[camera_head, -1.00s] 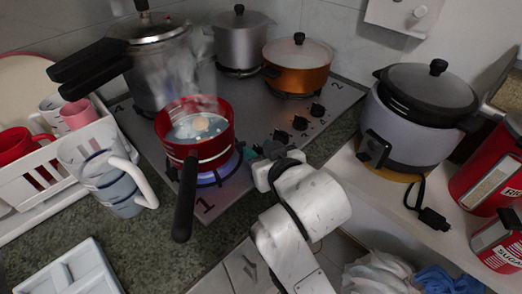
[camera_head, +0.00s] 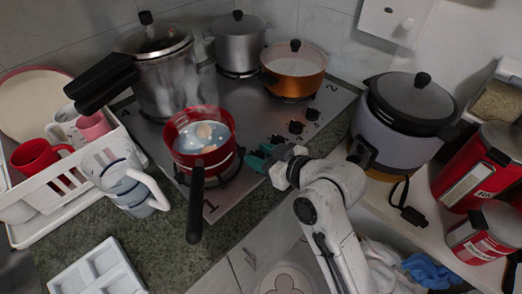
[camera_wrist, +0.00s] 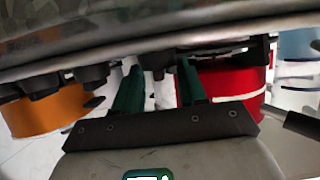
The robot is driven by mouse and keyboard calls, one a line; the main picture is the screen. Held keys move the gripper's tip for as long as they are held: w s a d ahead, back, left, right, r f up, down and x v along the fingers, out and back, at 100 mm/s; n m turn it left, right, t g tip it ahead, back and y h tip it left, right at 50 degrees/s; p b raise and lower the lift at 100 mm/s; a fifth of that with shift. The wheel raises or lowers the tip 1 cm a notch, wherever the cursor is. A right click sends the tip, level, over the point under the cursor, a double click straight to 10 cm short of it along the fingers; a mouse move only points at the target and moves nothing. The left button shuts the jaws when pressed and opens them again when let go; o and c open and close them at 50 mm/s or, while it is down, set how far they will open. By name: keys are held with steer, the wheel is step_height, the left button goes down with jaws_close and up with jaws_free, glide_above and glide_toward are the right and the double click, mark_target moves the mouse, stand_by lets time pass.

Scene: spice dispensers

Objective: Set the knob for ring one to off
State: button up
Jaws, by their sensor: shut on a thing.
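The red pot (camera_head: 200,150), with a pale egg-like thing in water, stands on the front-left ring beside the printed 1 (camera_head: 211,206). No blue flame shows under it. My gripper (camera_head: 262,158) is at the front end of the stove's knob row, with its teal fingers pointing at the stove. In the wrist view, my gripper (camera_wrist: 158,82) has one finger on each side of a dark knob (camera_wrist: 157,62) and is shut on it. The head view hides this knob behind the fingers. Its pointer direction cannot be read.
Other knobs (camera_head: 296,127) continue along the stove edge. A steaming pressure cooker (camera_head: 165,85), a grey pot (camera_head: 238,45) and an orange pot (camera_head: 294,72) stand on the stove. The red pot's black handle (camera_head: 195,212) sticks out over the counter. A rice cooker (camera_head: 405,115) stands right.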

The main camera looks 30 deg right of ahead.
steer(key=o, duration=1)
steer(key=v, duration=1)
steer(key=shift+s+d+r, duration=0.1)
steer(key=shift+s, duration=0.3)
steer(key=s+d+f+m+g+h, duration=0.1)
steer(key=s+f+g, duration=0.3)
steer(key=s+f, duration=0.2)
steer(key=s+d+f+m+g+h, duration=0.1)
steer(key=s+f+g+h, duration=0.1)
steer(key=s+f+g, duration=0.2)
steer(key=s+d+f+m+g+h, duration=0.1)
steer(key=s+d+f+m+g, duration=0.1)
steer(key=s+f, duration=0.7)
steer(key=shift+s+d+f+g+h, duration=0.1)
steer(key=shift+f+g+h, duration=0.05)
steer(key=shift+f+g, duration=0.3)
steer(key=shift+s+f+g+h, duration=0.15)
steer(key=shift+f+g, duration=0.3)
steer(key=shift+f, duration=0.05)
